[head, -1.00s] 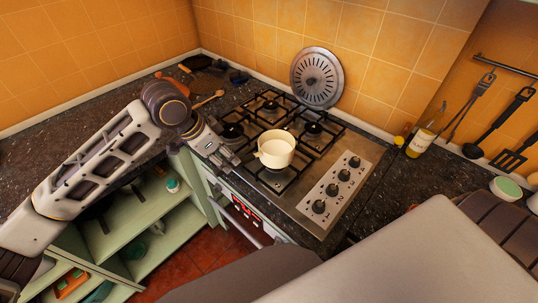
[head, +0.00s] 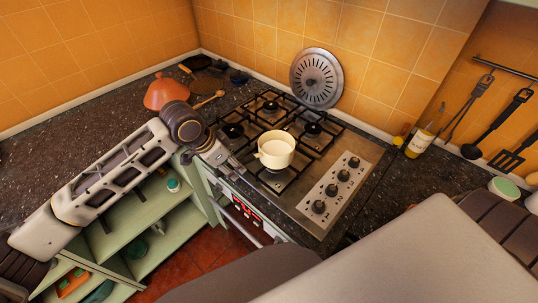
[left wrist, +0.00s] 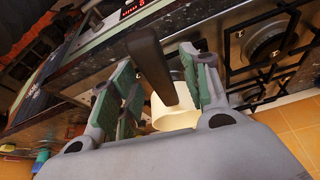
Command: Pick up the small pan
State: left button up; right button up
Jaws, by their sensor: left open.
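The small pan (head: 275,149) is cream-coloured and stands upright on the near burner of the stove. In the left wrist view its pale body (left wrist: 172,113) is partly hidden behind my gripper, and its dark handle (left wrist: 152,66) shows between the two fingers. My left gripper (head: 236,168) is just left of the pan in the head view, at the stove's front edge. It is open, with a finger on each side of the handle (left wrist: 158,62) in the left wrist view. I see no clear contact. My right gripper is not in view.
The gas stove (head: 318,232) has black grates around the pan and knobs at its right. An orange conical lid (head: 166,92) and a wooden spoon (head: 208,101) are on the left counter. A bottle (head: 421,141) stands at the right. Open green shelves (head: 150,210) are below my arm.

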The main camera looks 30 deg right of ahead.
pick_arm(q)
jog(key=shift+d+f, duration=0.1)
jog(key=shift+f, duration=0.2)
jog(key=shift+c, duration=0.3)
grip_shut()
jog(key=shift+r, duration=0.1)
